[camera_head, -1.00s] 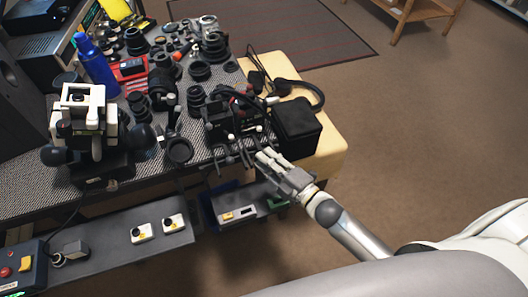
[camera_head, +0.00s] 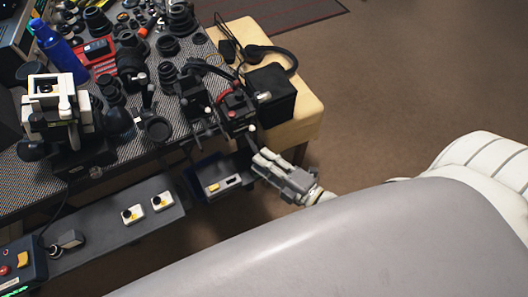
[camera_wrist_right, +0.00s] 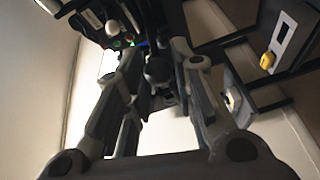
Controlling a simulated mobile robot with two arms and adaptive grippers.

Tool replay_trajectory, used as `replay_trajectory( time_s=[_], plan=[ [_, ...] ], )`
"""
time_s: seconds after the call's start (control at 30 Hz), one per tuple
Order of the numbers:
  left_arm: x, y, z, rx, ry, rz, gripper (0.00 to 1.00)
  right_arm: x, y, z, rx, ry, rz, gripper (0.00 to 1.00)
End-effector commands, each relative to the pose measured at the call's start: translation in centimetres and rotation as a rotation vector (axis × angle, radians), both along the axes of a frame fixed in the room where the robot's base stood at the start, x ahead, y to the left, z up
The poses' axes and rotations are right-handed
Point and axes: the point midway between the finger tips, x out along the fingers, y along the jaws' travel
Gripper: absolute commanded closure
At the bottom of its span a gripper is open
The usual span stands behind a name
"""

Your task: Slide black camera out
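The black camera (camera_head: 237,112), with a red part on top, stands near the right end of the patterned bench, by its front edge. A separate upright black part (camera_head: 196,96) stands to its left, with a gap between them. My right gripper (camera_head: 262,157) reaches in at the camera's near side, below its front rods. In the right wrist view its two fingers (camera_wrist_right: 158,62) close in around a dark knob-like part between them; the exact contact is hard to see. My left gripper does not show.
A black box (camera_head: 270,93) stands on the yellow stool (camera_head: 303,112) just right of the camera. Several lenses crowd the bench behind. A white device (camera_head: 52,90) stands left. A lower shelf (camera_head: 100,232) runs below the bench; the floor to the right is clear.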

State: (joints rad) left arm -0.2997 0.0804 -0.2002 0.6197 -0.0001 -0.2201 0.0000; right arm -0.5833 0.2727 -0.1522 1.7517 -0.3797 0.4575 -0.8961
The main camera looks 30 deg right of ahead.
Motion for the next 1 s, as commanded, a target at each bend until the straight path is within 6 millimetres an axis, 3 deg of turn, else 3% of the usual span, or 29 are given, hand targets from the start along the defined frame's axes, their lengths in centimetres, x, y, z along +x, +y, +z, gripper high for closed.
replay_trajectory(
  time_s=[0.03, 0.13, 0.53, 1.0],
  plan=[
    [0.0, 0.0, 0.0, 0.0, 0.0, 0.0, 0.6, -0.2, 0.1, -0.3, -0.001, 0.007, 0.002, 0.68],
    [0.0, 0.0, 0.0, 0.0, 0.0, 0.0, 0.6, -0.2, 0.1, -0.2, -0.001, 0.005, 0.001, 0.56],
    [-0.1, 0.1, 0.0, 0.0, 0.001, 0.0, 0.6, -0.6, -0.3, -0.1, 0.0, 0.003, 0.0, 0.56],
    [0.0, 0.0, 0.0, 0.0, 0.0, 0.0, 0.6, -8.6, -4.0, 0.2, -0.001, 0.007, -0.001, 0.56]
  ],
)
